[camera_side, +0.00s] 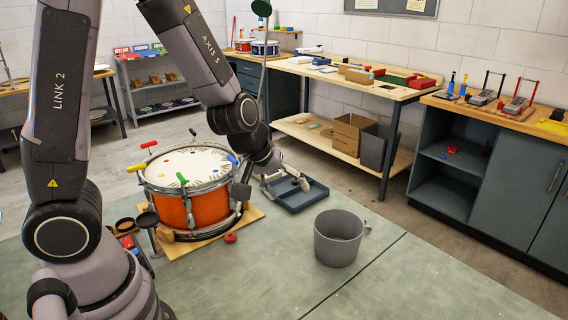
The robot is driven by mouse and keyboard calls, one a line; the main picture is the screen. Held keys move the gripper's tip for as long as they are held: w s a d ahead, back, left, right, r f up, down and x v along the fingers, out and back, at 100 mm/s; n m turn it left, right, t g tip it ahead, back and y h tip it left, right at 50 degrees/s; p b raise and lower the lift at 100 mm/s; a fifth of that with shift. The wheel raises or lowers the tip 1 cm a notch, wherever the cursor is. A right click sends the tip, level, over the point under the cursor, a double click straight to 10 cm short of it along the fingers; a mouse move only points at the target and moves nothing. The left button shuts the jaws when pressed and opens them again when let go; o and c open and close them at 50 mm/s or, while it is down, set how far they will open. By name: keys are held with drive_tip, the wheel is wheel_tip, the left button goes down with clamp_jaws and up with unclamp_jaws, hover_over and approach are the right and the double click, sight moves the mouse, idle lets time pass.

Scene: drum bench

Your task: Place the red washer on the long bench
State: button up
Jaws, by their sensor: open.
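The long bench (400,92) stands along the back wall, with a wooden top and a lower shelf. My gripper (303,184) is open, to the right of the drum and above the blue-grey tray (309,197). It is apart from the red piece, up and to its right. I see nothing between its fingers.
A grey bucket (338,240) stands right of the red piece. Coloured-handled tools stick out around the drum's rim. Boxes and red trays (393,80) crowd parts of the long bench top, with bare wood along its front. A cabinet (520,185) stands at the right.

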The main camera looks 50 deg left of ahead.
drive_tip(key=s+a+r+m+h, duration=0.15)
drive_tip(key=s+r+m, duration=0.35)
drive_tip(key=s+r, duration=0.5)
drive_tip(key=s+a+r+m+y, duration=0.2)
drive_tip(key=s+a+r+m, duration=0.1)
drive_tip(key=s, duration=0.7)
wheel_tip(320, 180, up, 3)
drive_tip(key=shift+a+f+m, duration=0.15)
drive_tip(key=shift+a+m, duration=0.15)
drive_tip(key=shift+a, duration=0.5)
drive_tip(key=shift+w, duration=0.1)
